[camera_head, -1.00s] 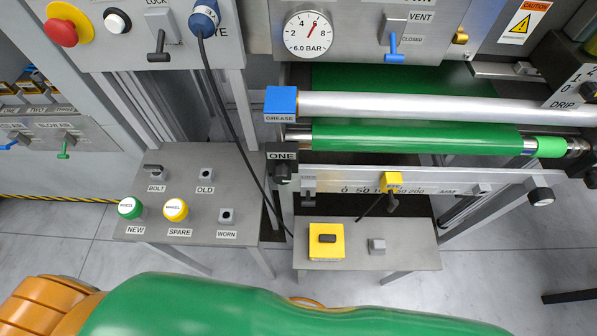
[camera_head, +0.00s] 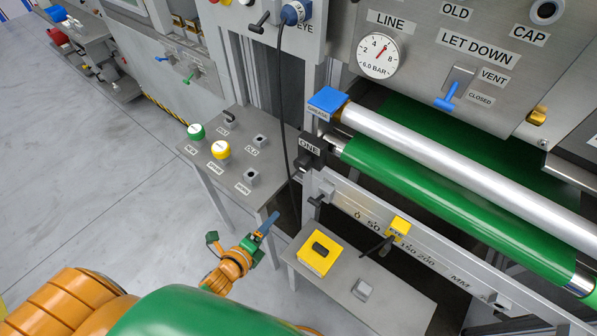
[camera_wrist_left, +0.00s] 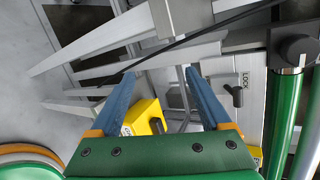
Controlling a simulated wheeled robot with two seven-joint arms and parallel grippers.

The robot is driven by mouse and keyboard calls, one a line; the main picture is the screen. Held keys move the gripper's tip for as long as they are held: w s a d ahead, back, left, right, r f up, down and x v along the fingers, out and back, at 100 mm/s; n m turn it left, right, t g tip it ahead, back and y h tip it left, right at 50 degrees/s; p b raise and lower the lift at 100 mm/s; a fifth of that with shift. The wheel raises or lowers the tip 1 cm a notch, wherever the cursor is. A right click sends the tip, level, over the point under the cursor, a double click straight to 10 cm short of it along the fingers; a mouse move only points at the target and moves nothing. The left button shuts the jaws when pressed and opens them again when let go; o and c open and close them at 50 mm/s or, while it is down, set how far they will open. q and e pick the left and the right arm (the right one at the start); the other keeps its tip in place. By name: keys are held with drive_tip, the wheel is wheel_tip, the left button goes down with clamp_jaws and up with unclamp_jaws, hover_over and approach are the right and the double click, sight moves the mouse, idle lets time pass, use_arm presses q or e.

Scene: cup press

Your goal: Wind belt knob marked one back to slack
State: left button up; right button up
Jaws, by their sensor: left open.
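The black knob marked ONE (camera_head: 303,165) sits on a dark block at the left end of the green roller (camera_head: 450,210), under the blue GREASE block. My left gripper (camera_head: 270,220) is in front of and lower left of that knob, apart from it, in the gap between the two small tables. In the left wrist view its two blue fingers (camera_wrist_left: 160,75) are spread wide with nothing held. A black knob (camera_wrist_left: 298,48) shows at the upper right of that view, outside the fingers; its marking cannot be read. My right gripper is not in view.
A grey table (camera_head: 222,200) with green and yellow knobs stands left of the knob. A lower table (camera_head: 335,297) carries a yellow block (camera_head: 319,254). A black cable (camera_head: 284,110) hangs down near the knob. Open floor (camera_head: 110,170) lies at the left.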

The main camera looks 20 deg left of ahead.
use_arm(q)
drive_tip(key=w+d+r+m+t+h, duration=0.1)
drive_tip(key=w+r+m+t+h, duration=0.15)
drive_tip(key=r+m, duration=0.45)
drive_tip(key=m+t+h, duration=0.2)
drive_tip(key=m, duration=0.5)
approach(299, 167)
drive_tip(key=x, duration=1)
drive_tip(key=shift+w+d, duration=0.1)
drive_tip(key=shift+w, duration=0.05)
drive_tip(key=shift+c, duration=0.3)
clamp_jaws()
